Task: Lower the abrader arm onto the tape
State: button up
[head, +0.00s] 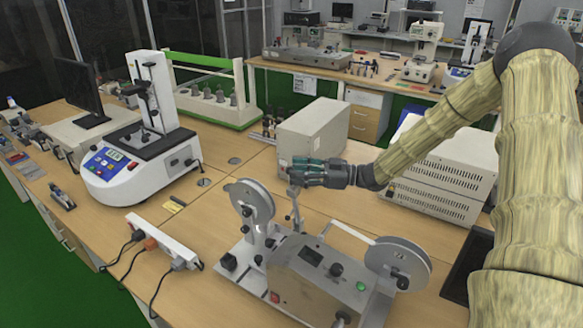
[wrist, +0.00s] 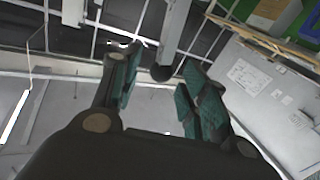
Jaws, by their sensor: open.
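The abrader is a grey metal box (head: 318,275) with a reel at each end, at the front of the bench in the head view. The left reel (head: 252,200) stands upright, and the right reel (head: 400,262) is also on edge. A pale tape strip (head: 350,232) runs near the right reel. A slim grey lever, seemingly the abrader arm (head: 295,212), stands raised beside the left reel. My gripper (head: 294,172) is at its upper end. In the wrist view my gripper (wrist: 158,62) is open, with a grey bar and dark ball (wrist: 162,73) between or just beyond the fingertips. Contact cannot be told.
A white tester with a blue panel (head: 118,165) stands on the left. A beige box (head: 313,130) is behind my gripper, and a white instrument (head: 440,170) is under my arm. A power strip (head: 162,240) with cables lies front left.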

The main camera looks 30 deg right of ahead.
jog(key=shift+x, duration=1.2)
grip_shut()
